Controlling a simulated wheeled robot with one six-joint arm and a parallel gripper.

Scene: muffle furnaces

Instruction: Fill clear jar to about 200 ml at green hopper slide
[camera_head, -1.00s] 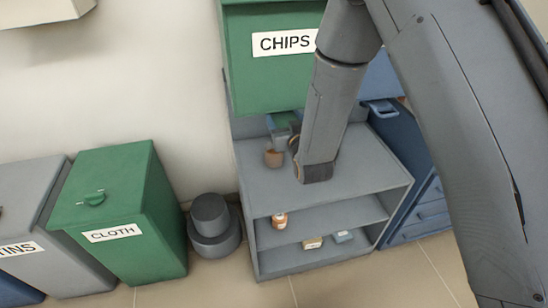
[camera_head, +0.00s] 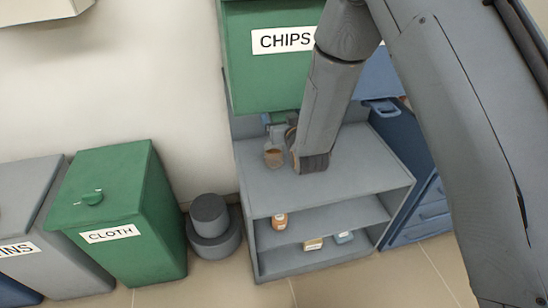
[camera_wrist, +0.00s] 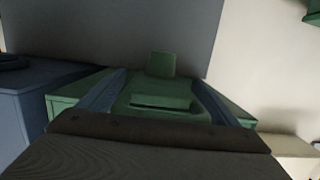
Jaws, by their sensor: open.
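The green hopper (camera_head: 262,75) with the CHIPS label hangs over the grey shelf unit. The clear jar (camera_head: 274,157) stands upright on the unit's top below the hopper. It holds brown chips in its lower part; I cannot read a level mark. My gripper (camera_wrist: 160,92) is open, with its two bluish fingers on either side of a green slide piece (camera_wrist: 160,103) in the wrist view. I cannot tell whether the fingers touch it. In the head view my arm partly hides the gripper and the hopper's underside. The jar does not show in the wrist view.
Blue drawers (camera_head: 425,208) are at the right. A green CLOTH bin (camera_head: 130,215) and a dark round canister (camera_head: 211,225) stand at the left. The unit's top right is clear.

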